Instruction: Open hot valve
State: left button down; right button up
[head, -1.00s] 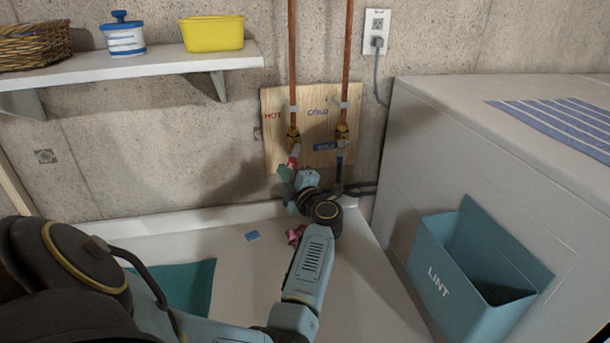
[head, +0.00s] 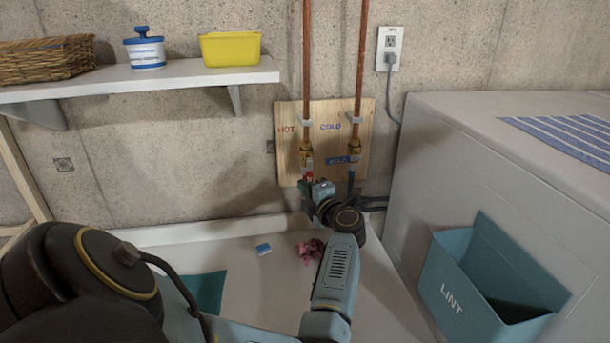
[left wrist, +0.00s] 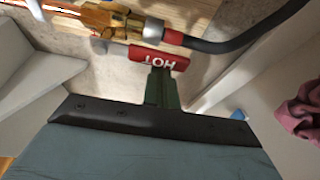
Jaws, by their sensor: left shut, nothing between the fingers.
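The hot valve (head: 306,155) is a brass fitting on the left copper pipe, beside the word HOT on the wooden board. Its red handle (head: 309,176) is mostly hidden behind my gripper in the head view. In the left wrist view the red handle (left wrist: 158,58) shows upside-down HOT lettering beside the brass body (left wrist: 105,18) and dark hose. My left gripper (head: 309,188) is just below the handle. Its green fingers (left wrist: 161,75) are shut and empty, with the tips at the handle's edge; whether they touch, I cannot tell. My right gripper is not in view.
The cold valve (head: 355,148) with a blue handle (head: 342,160) is close on the right. A white machine with a LINT bin (head: 455,292) stands at right. A shelf (head: 150,78) is at upper left. A pink cloth (head: 310,250) and blue block (head: 263,249) lie below.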

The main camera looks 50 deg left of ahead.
pick_arm(q)
jog(key=s+d, duration=0.5)
jog(key=d, duration=0.3)
jog(key=shift+p, duration=0.3)
